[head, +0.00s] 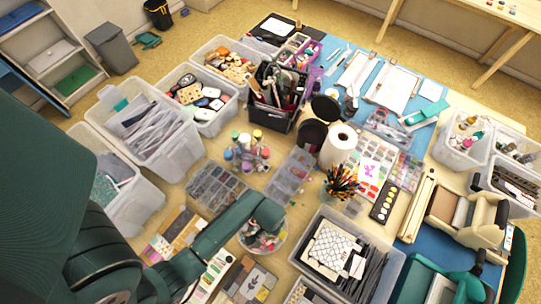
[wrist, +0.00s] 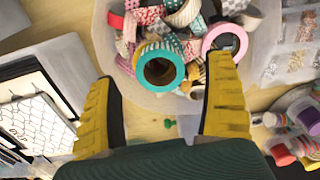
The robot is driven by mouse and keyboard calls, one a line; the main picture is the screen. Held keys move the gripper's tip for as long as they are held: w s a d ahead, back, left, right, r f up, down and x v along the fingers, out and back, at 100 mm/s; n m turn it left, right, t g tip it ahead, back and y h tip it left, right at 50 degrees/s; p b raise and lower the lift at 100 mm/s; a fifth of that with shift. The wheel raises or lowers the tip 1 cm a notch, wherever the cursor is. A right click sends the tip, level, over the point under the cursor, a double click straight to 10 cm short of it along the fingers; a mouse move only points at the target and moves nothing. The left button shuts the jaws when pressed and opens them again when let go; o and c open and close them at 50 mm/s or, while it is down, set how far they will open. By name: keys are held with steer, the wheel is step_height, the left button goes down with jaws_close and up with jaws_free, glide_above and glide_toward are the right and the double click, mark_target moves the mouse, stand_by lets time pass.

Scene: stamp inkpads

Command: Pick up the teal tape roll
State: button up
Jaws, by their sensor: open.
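The teal tape roll (wrist: 158,50) lies at the near edge of a clear tub of tape rolls, its round opening facing the wrist camera. The tub (wrist: 104,42) holds several patterned and pink rolls heaped around it. My gripper (wrist: 165,92) is open and empty, with one yellow finger on each side of the teal roll's position and the roll a little beyond the gap. In the head view my dark green arm reaches over the table to the tub (head: 284,236), and the arm hides part of it. I cannot make out the teal roll there.
A pink roll (wrist: 225,40) sits close to the right fingertip. Paint bottles (wrist: 298,120) stand at the right, and a crate of papers (wrist: 30,112) is at the left. Compartment boxes (head: 216,187) and a pencil cup (head: 342,190) stand near the tub in the head view.

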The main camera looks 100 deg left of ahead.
step_height(320, 180, down, 2)
steer(key=shift+f, duration=0.1)
steer(key=c, duration=1)
steer(key=shift+r, duration=0.2)
